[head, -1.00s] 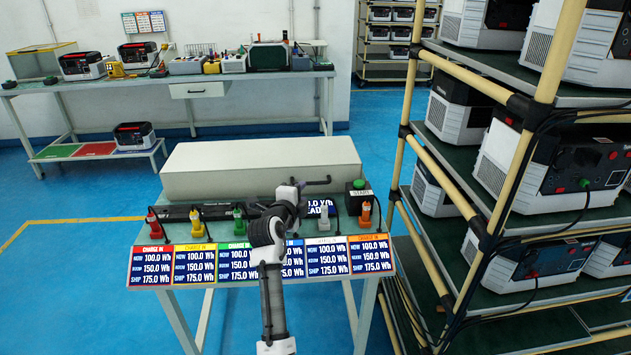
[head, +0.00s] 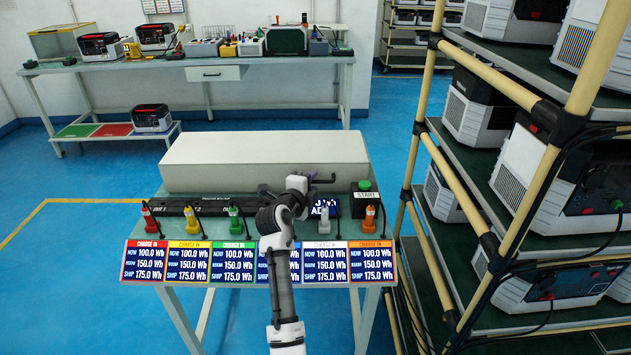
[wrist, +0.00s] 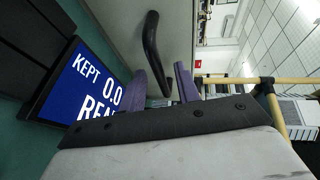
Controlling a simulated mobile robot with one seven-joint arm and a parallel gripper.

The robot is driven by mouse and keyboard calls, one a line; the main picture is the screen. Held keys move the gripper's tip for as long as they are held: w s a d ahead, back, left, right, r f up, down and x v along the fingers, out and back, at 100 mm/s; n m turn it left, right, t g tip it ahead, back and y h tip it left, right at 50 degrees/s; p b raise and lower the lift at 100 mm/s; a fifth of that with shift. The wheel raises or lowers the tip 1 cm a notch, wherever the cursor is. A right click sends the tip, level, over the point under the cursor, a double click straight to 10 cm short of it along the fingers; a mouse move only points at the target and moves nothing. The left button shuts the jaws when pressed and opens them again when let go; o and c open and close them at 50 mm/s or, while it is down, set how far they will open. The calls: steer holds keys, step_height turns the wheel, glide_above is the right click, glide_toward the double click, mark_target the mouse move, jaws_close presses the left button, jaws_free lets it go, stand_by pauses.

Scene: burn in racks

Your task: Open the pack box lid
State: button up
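The pack box (head: 262,160) is a long cream box at the back of the near table, and its top looks closed. A dark bar handle (head: 326,180) sticks out from its front, right of the middle. My gripper (head: 303,180) is just left of this handle. In the wrist view the two purple fingers (wrist: 168,82) are apart, with a gap between them. The black handle (wrist: 152,48) runs down toward this gap. I cannot tell whether its near end lies between the fingers. No grip on it shows.
A display (wrist: 85,85) sits close to my gripper. Several coloured plugs, such as a green one (head: 234,222), stand along the table in front of the box. A green start button (head: 364,186) is at the right. A rack (head: 478,243) with power units stands close on the right.

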steer(key=shift+c, duration=0.4)
jaws_close()
steer(key=shift+r, duration=0.1)
